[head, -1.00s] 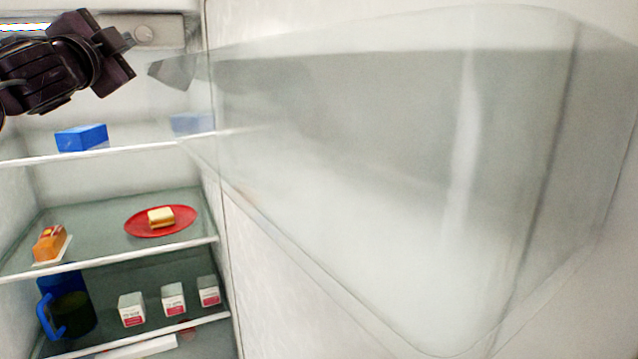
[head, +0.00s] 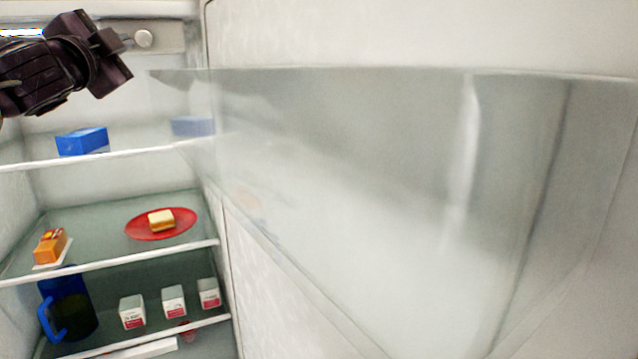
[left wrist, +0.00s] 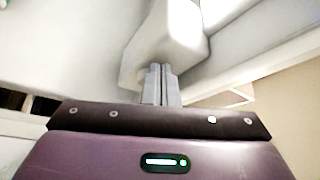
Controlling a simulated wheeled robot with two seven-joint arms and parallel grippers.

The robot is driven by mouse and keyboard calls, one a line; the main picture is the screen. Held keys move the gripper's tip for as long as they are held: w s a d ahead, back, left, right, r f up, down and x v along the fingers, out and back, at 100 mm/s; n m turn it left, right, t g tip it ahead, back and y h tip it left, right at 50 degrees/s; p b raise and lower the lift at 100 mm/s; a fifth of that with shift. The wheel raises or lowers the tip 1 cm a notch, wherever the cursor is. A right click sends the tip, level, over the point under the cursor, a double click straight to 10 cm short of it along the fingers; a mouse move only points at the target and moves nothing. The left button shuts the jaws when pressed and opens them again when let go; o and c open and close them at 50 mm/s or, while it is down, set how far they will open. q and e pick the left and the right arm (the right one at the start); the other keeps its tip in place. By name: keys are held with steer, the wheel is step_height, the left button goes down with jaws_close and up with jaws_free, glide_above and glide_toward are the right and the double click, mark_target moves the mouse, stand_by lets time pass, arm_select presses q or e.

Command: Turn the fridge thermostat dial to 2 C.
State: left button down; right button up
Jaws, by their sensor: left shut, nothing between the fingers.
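The thermostat dial (head: 144,39) is a small round pale knob on a grey panel (head: 170,38) at the top of the fridge's back wall in the head view. Its markings are too small to read. My left gripper (head: 128,40) is just left of the dial, its fingers shut and empty, pointing at it. I cannot tell whether the fingertips touch the dial. In the left wrist view the shut fingers (left wrist: 161,80) lie before a pale rounded housing (left wrist: 165,45); the dial face is not visible there. My right gripper is not in view.
A clear door bin (head: 400,180) fills the right side close to the camera. Below my left gripper are shelves with a blue box (head: 82,141), a red plate (head: 161,224) with a sandwich, a cake slice (head: 50,246), a blue jug (head: 67,304) and several small cartons (head: 173,301).

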arm_select(q)
steer(key=shift+s, duration=0.1)
steer(key=s, duration=0.1)
steer(key=s+d, duration=0.1)
steer(key=s, duration=0.1)
steer(key=s+d+b, duration=0.1)
steer(key=s, duration=0.1)
steer(key=shift+s+d, duration=0.1)
steer(key=shift+s, duration=0.15)
steer(key=shift+f, duration=0.15)
